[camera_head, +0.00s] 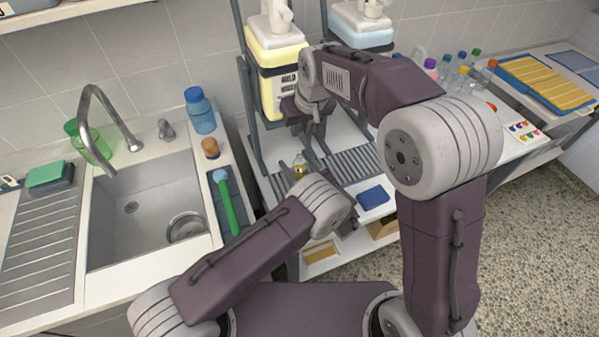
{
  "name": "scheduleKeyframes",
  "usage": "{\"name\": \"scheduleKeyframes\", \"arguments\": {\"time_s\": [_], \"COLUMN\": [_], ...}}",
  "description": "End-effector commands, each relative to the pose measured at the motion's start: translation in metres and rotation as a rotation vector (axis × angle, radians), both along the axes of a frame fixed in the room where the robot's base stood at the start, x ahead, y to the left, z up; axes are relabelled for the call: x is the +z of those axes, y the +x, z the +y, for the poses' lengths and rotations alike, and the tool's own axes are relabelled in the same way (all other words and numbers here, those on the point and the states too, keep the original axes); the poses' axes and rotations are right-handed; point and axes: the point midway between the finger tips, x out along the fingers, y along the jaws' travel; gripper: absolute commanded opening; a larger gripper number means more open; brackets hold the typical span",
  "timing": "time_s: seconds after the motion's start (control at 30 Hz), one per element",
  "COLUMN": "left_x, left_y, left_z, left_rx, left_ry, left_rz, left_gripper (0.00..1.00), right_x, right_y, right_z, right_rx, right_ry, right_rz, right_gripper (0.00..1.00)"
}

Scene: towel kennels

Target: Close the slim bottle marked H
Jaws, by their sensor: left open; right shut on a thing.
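No letter H can be read on any bottle here. My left gripper (299,168) is the lower one, open, and mostly hidden behind its own wrist. A small clear thing with a yellow spot (299,171) shows between its fingers; I cannot tell whether it is the slim bottle. My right gripper (304,122) is above it, in front of the yellow jug (280,75). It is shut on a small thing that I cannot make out. Several clear bottles with coloured caps (462,72) stand at the back right.
A sink (130,208) with a tap (95,100) is at left. A blue-lidded jar (200,112) and a green-handled brush (226,205) are beside it. A blue jug (362,25) stands at the back. A grooved drain (355,160), blue cloth (373,197) and yellow striped towel (545,82) lie right.

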Motion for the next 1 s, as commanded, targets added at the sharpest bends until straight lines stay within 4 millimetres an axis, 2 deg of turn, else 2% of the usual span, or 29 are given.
{"name": "scheduleKeyframes", "arguments": {"time_s": [0.13, 0.43, 0.47, 0.6, 0.7, 0.87, 1.0], "left_x": [0.0, 0.0, 0.0, 0.0, 0.0, 0.0, 0.0], "left_y": [0.009, 0.011, 0.011, 0.011, 0.011, 0.011, 0.011], "left_z": [0.006, 0.007, 0.007, 0.007, 0.007, 0.007, 0.007], "left_rx": [0.0, -0.001, -0.001, -0.001, -0.001, -0.001, -0.001], "left_ry": [0.0, 0.001, 0.001, 0.001, 0.001, 0.001, 0.001], "left_rz": [0.001, 0.001, 0.001, 0.001, 0.001, 0.001, 0.001], "left_gripper": [0.64, 0.64, 0.61, 0.22, 0.0, 0.0, 0.0], "right_x": [0.0, 0.0, 0.0, 0.0, 0.0, -0.001, -0.02], "right_y": [0.0, 0.0, 0.0, 0.0, 0.0, 0.0, -0.001], "right_z": [0.0, 0.0, 0.0, 0.0, 0.0, 0.0, 0.0], "right_rx": [0.0, 0.0, 0.0, 0.0, 0.0, 0.0, 0.0], "right_ry": [0.0, 0.0, 0.0, 0.0, 0.0, 0.0, -0.002], "right_rz": [0.0, 0.0, 0.0, 0.0, 0.0, 0.0, 0.005], "right_gripper": [0.0, 0.0, 0.0, 0.0, 0.0, 0.0, 0.0]}}
